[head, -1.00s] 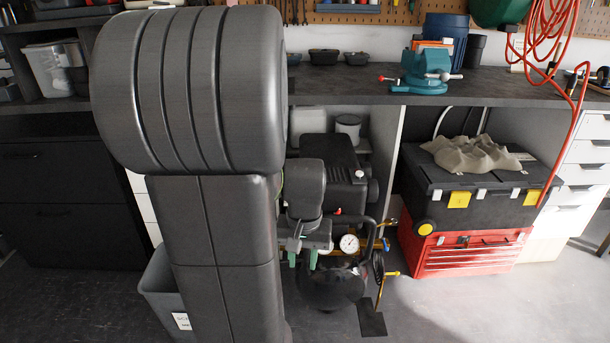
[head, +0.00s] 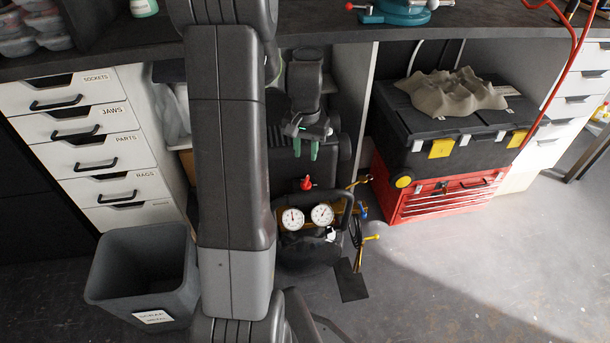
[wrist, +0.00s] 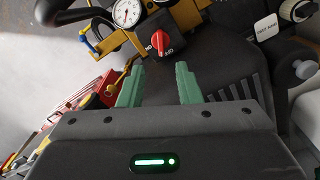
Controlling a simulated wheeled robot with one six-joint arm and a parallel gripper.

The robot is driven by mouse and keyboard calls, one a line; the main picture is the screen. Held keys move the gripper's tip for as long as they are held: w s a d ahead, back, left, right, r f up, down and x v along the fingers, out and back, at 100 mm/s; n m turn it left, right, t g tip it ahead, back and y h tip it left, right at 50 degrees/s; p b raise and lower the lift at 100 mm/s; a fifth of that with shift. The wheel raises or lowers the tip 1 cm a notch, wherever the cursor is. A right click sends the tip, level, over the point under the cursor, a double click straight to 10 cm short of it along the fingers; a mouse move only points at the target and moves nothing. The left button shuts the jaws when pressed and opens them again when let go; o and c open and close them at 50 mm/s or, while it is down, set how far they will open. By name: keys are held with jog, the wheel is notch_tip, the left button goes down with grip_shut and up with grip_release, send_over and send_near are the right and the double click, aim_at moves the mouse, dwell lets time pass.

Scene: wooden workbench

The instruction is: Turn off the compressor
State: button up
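The black compressor (head: 290,257) stands on the floor under the bench, with two white dial gauges (head: 291,219) on its front. A red rotary knob (head: 307,184) sits above the gauges. In the wrist view the red knob (wrist: 160,42) has a white mark and lettering beside it, partly legible. My gripper (head: 306,150) is above the knob in the head view, pointing down. In the wrist view my gripper (wrist: 160,80) has its green fingers apart with nothing between them. The knob lies just beyond the fingertips, roughly centred between them, and appears untouched.
A yellow pipe with a blue-handled valve (wrist: 88,40) and a gauge (wrist: 127,13) lie close to the knob. A white label (wrist: 266,27) is at right. A red toolbox (head: 440,197) stands right of the compressor, a grey bin (head: 140,265) left. The bench top (head: 330,22) overhangs above.

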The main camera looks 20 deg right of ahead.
aim_at(305, 181)
notch_tip(305, 181, down, 11)
jog(key=shift+r+b, duration=0.1)
jog(key=shift+b, duration=1.05)
grip_shut()
